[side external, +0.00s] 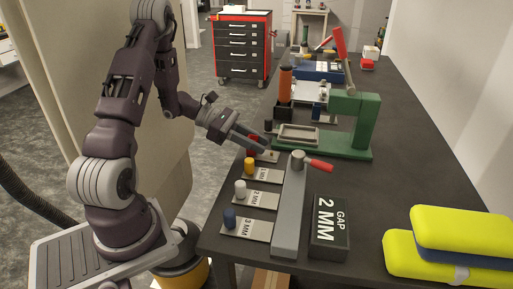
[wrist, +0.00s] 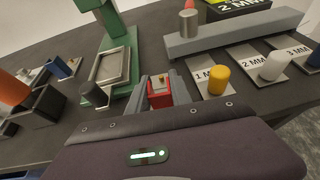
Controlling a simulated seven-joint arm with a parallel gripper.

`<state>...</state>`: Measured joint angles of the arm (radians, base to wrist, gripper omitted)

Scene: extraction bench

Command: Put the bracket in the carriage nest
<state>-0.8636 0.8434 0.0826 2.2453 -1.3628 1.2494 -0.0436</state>
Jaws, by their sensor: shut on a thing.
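A small red piece, which I take to be the bracket (wrist: 159,99), sits between the fingers of my gripper (wrist: 160,92) in the wrist view. In the side view my gripper (side external: 262,146) is low over the bench edge, shut on the bracket, which is mostly hidden there. I cannot tell whether it touches the grey plate beneath. The shallow grey framed tray, apparently the carriage nest (side external: 285,138), lies on the green press base beyond the gripper. It looks empty in the wrist view (wrist: 97,94).
The green press (side external: 363,125) has a red lever. Gauge plates with yellow (side external: 249,165), white (side external: 240,188) and blue knobs (side external: 229,217) lie nearer the camera, beside a grey bar (side external: 290,215). A dark cylinder (wrist: 93,94) stands beside the tray. An orange handle (side external: 285,82) stands behind.

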